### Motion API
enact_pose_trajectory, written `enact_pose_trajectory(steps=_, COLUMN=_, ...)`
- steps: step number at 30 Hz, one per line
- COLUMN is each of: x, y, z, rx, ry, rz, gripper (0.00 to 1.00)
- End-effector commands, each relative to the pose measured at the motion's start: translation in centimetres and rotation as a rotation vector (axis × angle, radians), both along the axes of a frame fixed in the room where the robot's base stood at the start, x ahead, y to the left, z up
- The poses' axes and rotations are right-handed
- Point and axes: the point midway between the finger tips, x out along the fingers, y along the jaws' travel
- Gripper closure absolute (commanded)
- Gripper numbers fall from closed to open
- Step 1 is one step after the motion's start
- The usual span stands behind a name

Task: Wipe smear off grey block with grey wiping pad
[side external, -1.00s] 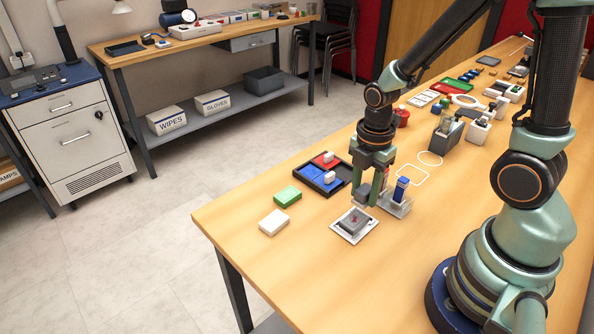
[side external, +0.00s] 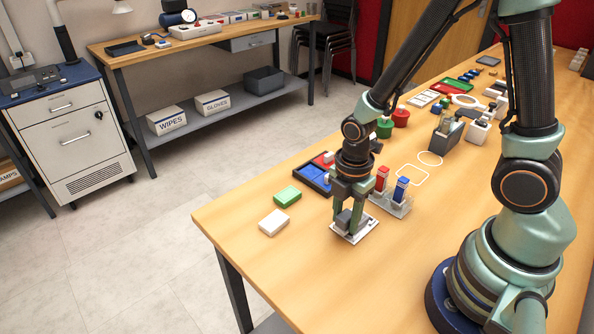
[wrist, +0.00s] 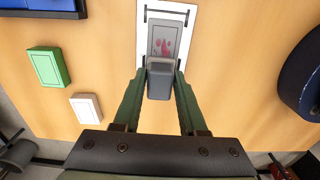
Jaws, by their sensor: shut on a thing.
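The grey block (wrist: 166,36) lies on a white plate (wrist: 144,32), with a red-pink smear (wrist: 163,46) on its upper face in the wrist view. My gripper (wrist: 160,74) is shut on the grey wiping pad (wrist: 159,84). The pad covers the near end of the block in that view; the smear shows just beyond it. In the side view my gripper (side external: 347,222) is low at the plate (side external: 369,228), and its fingers hide much of the block and pad. I cannot tell whether the pad touches the block.
Red (side external: 381,179) and blue (side external: 401,189) upright items stand in a clear holder close to the right of my gripper. A dark tray with blue and red pads (side external: 315,176) is behind. A green block (side external: 287,196) and a white block (side external: 273,222) lie to the left.

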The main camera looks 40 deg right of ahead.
Motion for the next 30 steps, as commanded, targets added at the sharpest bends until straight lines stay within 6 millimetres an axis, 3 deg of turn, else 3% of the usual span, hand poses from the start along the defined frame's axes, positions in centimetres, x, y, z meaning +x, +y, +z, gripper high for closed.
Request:
enact_pose_trajectory(steps=17, x=-0.1, y=-5.6, z=0.0, rx=0.000, ry=0.002, rz=-0.008, gripper=1.00)
enact_pose_trajectory(steps=19, x=0.1, y=-5.5, z=0.5, rx=0.000, ry=-0.001, rz=-0.004, gripper=1.00)
enact_pose_trajectory(steps=21, x=0.1, y=-5.5, z=2.5, rx=-0.001, ry=-0.010, rz=-0.003, gripper=1.00)
enact_pose_trajectory(steps=30, x=0.0, y=-5.5, z=4.9, rx=0.000, ry=-0.003, rz=-0.003, gripper=1.00)
